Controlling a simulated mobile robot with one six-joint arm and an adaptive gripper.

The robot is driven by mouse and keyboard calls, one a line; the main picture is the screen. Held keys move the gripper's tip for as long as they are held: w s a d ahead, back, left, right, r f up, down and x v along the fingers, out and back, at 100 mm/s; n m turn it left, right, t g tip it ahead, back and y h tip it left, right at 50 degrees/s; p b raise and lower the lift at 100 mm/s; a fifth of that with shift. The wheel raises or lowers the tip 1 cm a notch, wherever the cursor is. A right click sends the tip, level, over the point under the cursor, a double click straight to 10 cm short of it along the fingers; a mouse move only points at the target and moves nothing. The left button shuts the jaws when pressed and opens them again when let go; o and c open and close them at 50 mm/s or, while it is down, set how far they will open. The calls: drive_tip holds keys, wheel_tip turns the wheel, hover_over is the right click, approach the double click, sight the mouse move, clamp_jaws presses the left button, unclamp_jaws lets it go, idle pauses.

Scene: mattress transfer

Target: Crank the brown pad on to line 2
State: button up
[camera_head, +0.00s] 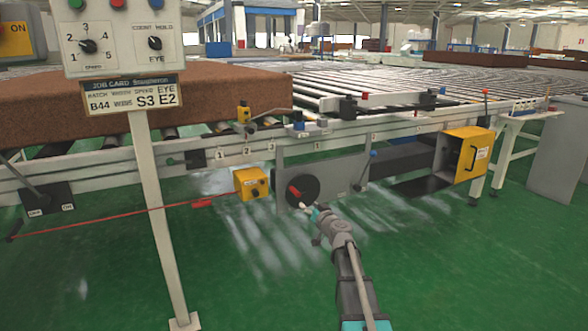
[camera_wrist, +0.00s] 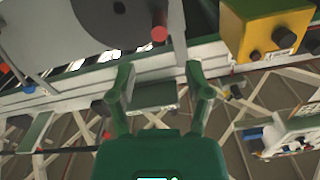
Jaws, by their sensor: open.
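The brown pad (camera_head: 60,108) lies flat on the rollers at the left of the conveyor, partly behind the control panel. Small numbers, among them a 2 (camera_head: 247,151), run along the front rail. The crank is a dark disc (camera_head: 304,184) with a red handle (camera_head: 294,191), low on the conveyor's front. In the wrist view the disc (camera_wrist: 115,12) and red handle (camera_wrist: 159,33) show at the top. My gripper (camera_head: 309,211) is just below and right of the handle. In the wrist view my gripper (camera_wrist: 161,75) is open and empty, with the handle beyond its fingertips.
A control panel (camera_head: 122,42) on a post, with job card (camera_head: 128,97) reading B44, S3, E2, stands front left. An off/on lever (camera_head: 38,194), a red cord (camera_head: 105,219) and yellow boxes (camera_head: 252,183) line the front.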

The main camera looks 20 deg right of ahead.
sight(295, 191)
drive_tip(key=shift+s+d+r+n, duration=0.1)
drive_tip(key=shift+s+n, duration=0.25)
drive_tip(key=shift+n, duration=0.6)
drive_tip(key=shift+s+d+n, duration=0.1)
drive_tip(key=shift+s+n, duration=0.25)
drive_tip(key=shift+n, duration=0.6)
drive_tip(key=shift+w, duration=0.15)
drive_tip(key=w, duration=0.4)
drive_tip(key=w+a, duration=0.1)
drive_tip(key=w, duration=0.4)
drive_tip(key=w+a, duration=0.1)
drive_tip(key=w, duration=0.3)
drive_tip(key=shift+w+a, duration=0.1)
drive_tip(key=shift+w, duration=0.1)
clamp_jaws()
